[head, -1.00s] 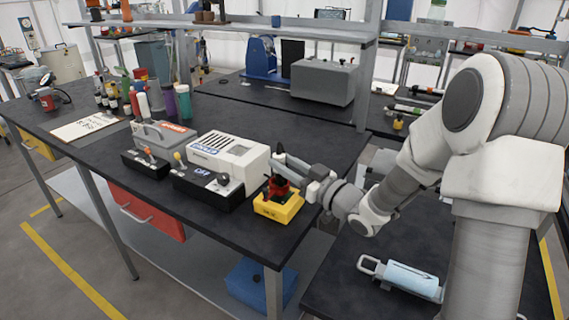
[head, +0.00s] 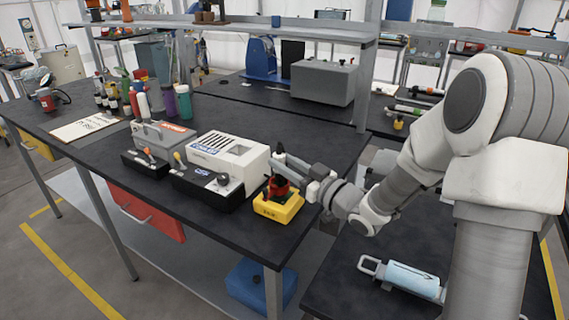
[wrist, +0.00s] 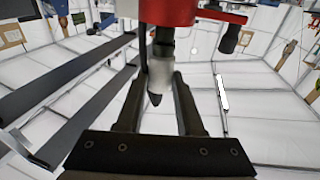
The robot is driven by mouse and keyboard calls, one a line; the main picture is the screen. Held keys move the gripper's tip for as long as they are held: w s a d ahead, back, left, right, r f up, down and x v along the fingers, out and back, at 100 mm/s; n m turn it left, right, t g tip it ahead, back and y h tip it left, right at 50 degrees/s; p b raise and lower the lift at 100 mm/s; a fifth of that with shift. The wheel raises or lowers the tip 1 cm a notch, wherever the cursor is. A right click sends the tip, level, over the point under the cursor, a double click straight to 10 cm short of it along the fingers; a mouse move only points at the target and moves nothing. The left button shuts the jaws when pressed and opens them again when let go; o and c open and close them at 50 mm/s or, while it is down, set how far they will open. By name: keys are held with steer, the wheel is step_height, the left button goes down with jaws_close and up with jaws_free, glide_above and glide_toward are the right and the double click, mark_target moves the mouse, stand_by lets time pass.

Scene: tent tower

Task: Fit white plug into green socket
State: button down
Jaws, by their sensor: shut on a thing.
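A red part (head: 279,186) stands on a yellow base (head: 279,207) near the front right corner of the long dark bench. My gripper (wrist: 160,82) is at this red part, reaching in from the right in the head view. In the wrist view its two dark fingers are on either side of a whitish piece with a dark tip, apparently the white plug (wrist: 163,77). A red body (wrist: 168,12) shows just beyond the fingertips. I cannot make out a green socket in either view. The fingers hide part of the held piece in the head view.
A white vented box (head: 228,155) and a black control box (head: 207,187) stand left of the yellow base. A grey case (head: 163,135) is farther left. A light blue handled item (head: 410,280) lies on the lower dark surface at right.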

steer(key=shift+f+b, duration=1.25)
steer(key=shift+f, duration=0.15)
steer(key=shift+c, duration=2.3)
jaws_free()
steer(key=p+v, duration=0.1)
steer(key=v, duration=1.6)
steer(key=shift+s, duration=0.25)
